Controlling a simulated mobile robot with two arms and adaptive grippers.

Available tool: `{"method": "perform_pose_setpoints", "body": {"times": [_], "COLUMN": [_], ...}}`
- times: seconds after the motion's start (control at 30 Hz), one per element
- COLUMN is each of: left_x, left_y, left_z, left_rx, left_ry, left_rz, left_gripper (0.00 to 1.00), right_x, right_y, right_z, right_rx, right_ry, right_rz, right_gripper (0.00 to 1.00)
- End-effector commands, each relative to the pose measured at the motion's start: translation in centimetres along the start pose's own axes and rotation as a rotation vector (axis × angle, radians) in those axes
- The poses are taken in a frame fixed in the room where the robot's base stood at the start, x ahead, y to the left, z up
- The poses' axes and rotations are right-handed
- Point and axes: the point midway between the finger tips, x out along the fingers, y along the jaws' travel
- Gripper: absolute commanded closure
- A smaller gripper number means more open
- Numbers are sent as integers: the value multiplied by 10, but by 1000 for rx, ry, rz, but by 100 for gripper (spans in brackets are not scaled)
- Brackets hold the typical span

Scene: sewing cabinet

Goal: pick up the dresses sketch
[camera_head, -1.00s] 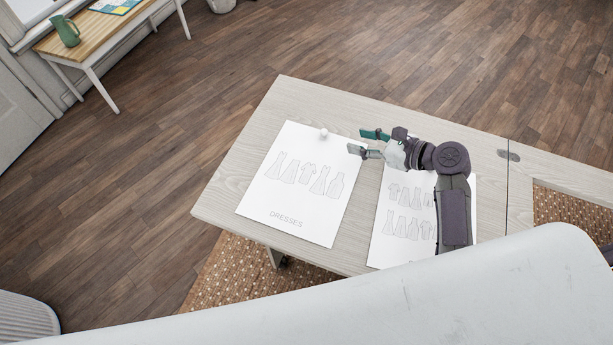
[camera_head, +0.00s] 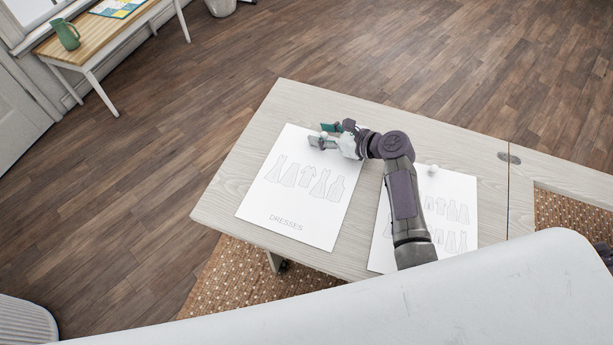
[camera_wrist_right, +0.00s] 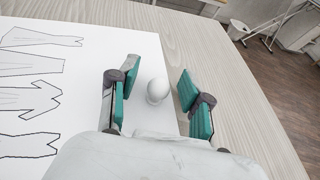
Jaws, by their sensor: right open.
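The dresses sketch (camera_head: 285,200) is a white sheet lying flat on the pale wooden table, with drawn garments and the word DRESSES. It also shows in the wrist view (camera_wrist_right: 85,75). A small white knob (camera_wrist_right: 157,90) stands at its upper edge. My right gripper (camera_head: 318,135) is over that edge, at the knob. In the wrist view, the open green-padded fingers of my right gripper (camera_wrist_right: 159,76) stand on either side of the knob, with gaps visible; contact with it does not show. The head view hides most of the knob. My left gripper is not in view.
A second sketch sheet (camera_head: 452,235) with its own white knob (camera_head: 433,169) lies to the right, partly behind my right arm. The pale table (camera_head: 225,190) is otherwise bare around the sheets. A side table (camera_head: 105,35) with a green jug (camera_head: 66,34) stands far off.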

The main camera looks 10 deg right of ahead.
Motion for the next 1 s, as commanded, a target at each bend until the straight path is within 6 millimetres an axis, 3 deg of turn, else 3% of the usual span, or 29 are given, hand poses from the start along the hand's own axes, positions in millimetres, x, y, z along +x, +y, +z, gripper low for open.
{"method": "perform_pose_setpoints", "body": {"times": [0.13,0.4,0.43,0.77,1.0], "left_x": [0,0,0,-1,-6], "left_y": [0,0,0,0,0], "left_z": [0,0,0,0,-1], "left_rx": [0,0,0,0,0], "left_ry": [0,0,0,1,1], "left_rz": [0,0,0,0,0], "left_gripper": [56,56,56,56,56], "right_x": [0,-1,-1,-2,-10], "right_y": [0,0,0,0,0], "right_z": [0,0,0,2,24], "right_rx": [0,0,0,0,-2], "right_ry": [0,0,0,0,-2], "right_rz": [0,0,0,0,-1], "right_gripper": [53,98,100,100,100]}}
